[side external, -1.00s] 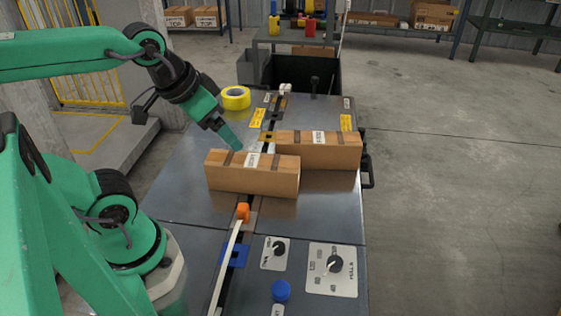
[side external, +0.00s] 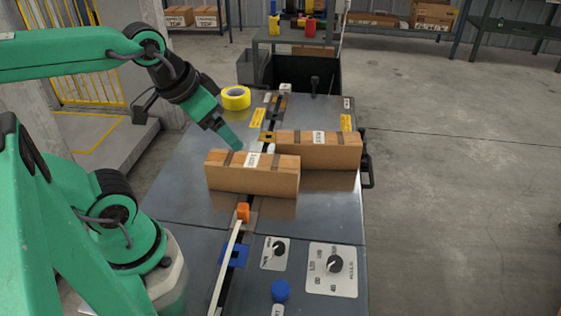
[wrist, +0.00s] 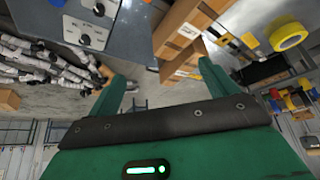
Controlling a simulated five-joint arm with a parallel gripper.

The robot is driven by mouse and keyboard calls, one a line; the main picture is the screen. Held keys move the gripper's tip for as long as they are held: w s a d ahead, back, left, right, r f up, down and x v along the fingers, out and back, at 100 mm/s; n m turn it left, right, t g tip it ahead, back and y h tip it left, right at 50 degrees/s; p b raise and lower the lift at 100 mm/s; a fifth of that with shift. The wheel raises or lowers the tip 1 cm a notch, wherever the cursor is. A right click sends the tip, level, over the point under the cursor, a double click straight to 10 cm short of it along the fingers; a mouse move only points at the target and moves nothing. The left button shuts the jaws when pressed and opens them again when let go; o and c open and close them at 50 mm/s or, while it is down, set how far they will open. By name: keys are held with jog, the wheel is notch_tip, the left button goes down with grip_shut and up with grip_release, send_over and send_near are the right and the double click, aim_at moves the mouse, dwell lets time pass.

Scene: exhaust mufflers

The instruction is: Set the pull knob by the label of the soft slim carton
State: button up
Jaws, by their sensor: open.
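Two brown cartons with white labels lie on the metal bench: a near carton (side external: 252,177) at the middle left and a far carton (side external: 320,151) behind it to the right. I cannot tell which is the soft slim one. Dark dial knobs sit on a small plate (side external: 267,258) and a larger plate (side external: 332,285) at the front; a blue knob (side external: 281,290) stands beside them. I cannot tell which knob is the pull knob. My gripper (side external: 231,140) hangs just behind the near carton; in the wrist view its green fingers (wrist: 162,85) are apart with nothing held between them.
An orange-tipped white lever (side external: 243,212) stands in front of the near carton. A yellow tape roll (side external: 236,97) lies at the back left of the bench. A dark bin (side external: 312,75) stands beyond the bench. The front left bench top is clear.

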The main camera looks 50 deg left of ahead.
jog(key=shift+w+d, duration=0.1)
jog(key=shift+w, duration=0.05)
jog(key=c, duration=0.7)
jog(key=m+g, duration=0.5)
jog(key=m, duration=1.7)
send_near(335, 261)
jog(key=shift+w+a+f, duration=0.3)
jog(key=shift+w+a, duration=0.05)
jog(key=shift+d+f+m+g, duration=0.3)
jog(key=shift+d+f+m, duration=0.1)
jog(key=shift+m, duration=0.2)
jog(key=shift+f, duration=0.1)
jog(key=shift+f, duration=3.8)
